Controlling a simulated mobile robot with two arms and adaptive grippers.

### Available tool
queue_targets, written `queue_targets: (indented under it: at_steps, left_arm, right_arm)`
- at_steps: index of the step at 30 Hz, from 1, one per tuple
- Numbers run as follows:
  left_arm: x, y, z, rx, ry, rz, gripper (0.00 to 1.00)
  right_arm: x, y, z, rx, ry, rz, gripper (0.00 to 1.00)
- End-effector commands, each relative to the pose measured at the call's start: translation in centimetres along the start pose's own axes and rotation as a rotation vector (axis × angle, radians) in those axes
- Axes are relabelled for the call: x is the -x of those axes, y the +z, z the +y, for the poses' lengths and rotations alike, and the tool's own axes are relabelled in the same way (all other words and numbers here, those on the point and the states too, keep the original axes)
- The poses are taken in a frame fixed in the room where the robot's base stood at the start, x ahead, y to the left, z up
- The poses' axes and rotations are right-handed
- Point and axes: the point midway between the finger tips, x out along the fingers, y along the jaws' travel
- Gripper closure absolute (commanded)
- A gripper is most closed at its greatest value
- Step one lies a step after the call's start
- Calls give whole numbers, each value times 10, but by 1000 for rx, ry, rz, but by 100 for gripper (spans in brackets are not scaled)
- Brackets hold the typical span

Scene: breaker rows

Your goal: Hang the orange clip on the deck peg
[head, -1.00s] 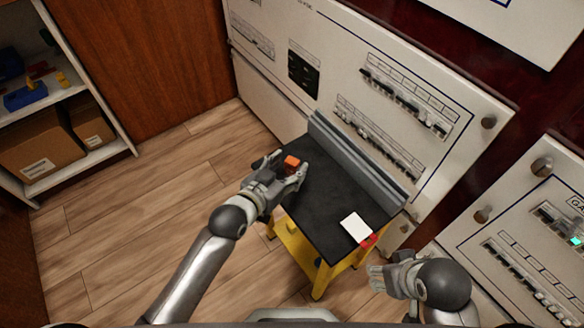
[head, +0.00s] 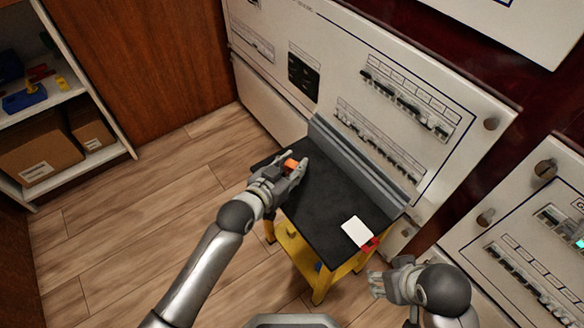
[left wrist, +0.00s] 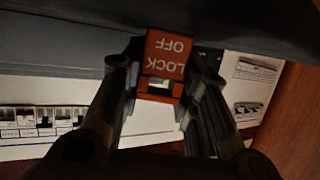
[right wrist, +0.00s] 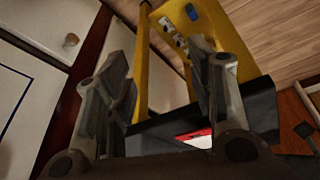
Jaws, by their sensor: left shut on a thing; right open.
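The orange clip (head: 290,165) is between the fingers of my left gripper (head: 293,170), at the far-left end of the cart's black top (head: 325,205). In the left wrist view the clip (left wrist: 165,62) shows a face reading "LOCK OFF", upside down, and my left gripper (left wrist: 160,88) is shut on it. I cannot tell whether the clip still touches the black top. My right gripper (head: 377,283) is open and empty, low beside the cart's right end; it also shows in the right wrist view (right wrist: 160,80). I cannot make out the deck peg.
A white card (head: 357,231) and a red part (head: 371,244) are at the cart's near-right corner. A grey ledge (head: 360,162) runs along its back, before a breaker panel (head: 445,85). Shelves with boxes (head: 38,152) stand left. The middle of the black top is clear.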

Motion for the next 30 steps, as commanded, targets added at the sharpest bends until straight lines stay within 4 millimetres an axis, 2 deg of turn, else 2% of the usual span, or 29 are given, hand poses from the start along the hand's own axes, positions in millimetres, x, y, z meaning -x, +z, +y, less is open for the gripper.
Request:
queue_targets:
  at_steps: [7,12,13,20,26,30]
  left_arm:
    - [3,-10,0,-1,0,2,96]
    - [12,-34,0,-2,1,4,96]
    - [14,-34,2,-1,1,0,96]
    - [45,-55,16,0,2,2,96]
    - [74,-74,28,1,2,1,96]
    - [102,-76,44,2,2,-2,96]
  right_arm:
    - [5,-2,0,0,0,0,50]
    - [18,-6,1,0,0,0,50]
    - [19,-7,1,0,0,4,50]
    - [-34,-3,-1,1,-5,-28,50]
    - [-77,7,-4,5,-9,-51,50]
    - [-102,18,-5,8,-11,-65,50]
